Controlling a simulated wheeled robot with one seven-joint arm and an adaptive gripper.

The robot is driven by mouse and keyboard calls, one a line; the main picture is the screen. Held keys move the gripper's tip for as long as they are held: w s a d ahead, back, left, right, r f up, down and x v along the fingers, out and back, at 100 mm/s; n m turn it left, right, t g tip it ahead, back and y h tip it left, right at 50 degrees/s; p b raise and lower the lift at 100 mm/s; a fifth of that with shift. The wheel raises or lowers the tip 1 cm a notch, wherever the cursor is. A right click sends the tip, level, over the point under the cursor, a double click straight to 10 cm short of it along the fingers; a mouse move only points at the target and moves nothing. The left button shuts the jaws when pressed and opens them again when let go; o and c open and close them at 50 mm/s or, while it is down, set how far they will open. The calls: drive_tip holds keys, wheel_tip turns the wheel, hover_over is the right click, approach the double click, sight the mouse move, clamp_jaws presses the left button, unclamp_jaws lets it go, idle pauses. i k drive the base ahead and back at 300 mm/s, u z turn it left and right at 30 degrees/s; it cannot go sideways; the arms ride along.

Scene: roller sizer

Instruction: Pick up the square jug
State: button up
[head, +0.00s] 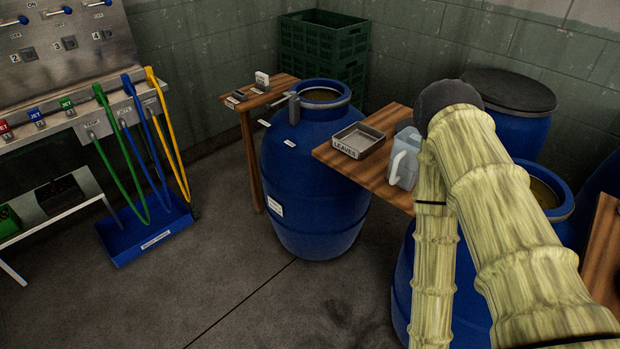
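A pale grey-blue jug (404,158) with a handle on its left side stands upright on a small wooden shelf (392,193), right of the middle of the head view. It looks boxy, and its right side is hidden behind my arm. My arm rises from the lower right, bends near the jug in the picture, and runs down past the bottom edge. My gripper is out of view, so its distance from the jug does not show.
A metal tray labelled LEAVES (358,141) sits left of the jug. A blue barrel (315,185) stands behind and left; more barrels are at right. Green crates (322,45) are at the back. Coloured hoses (122,165) hang at left. The floor (250,285) is clear in front.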

sight(403, 165)
drive_tip(key=z, duration=1.25)
drive_tip(key=k, duration=0.9)
drive_tip(key=u, duration=1.35)
drive_tip(key=i, duration=0.5)
drive_tip(key=u, duration=0.05)
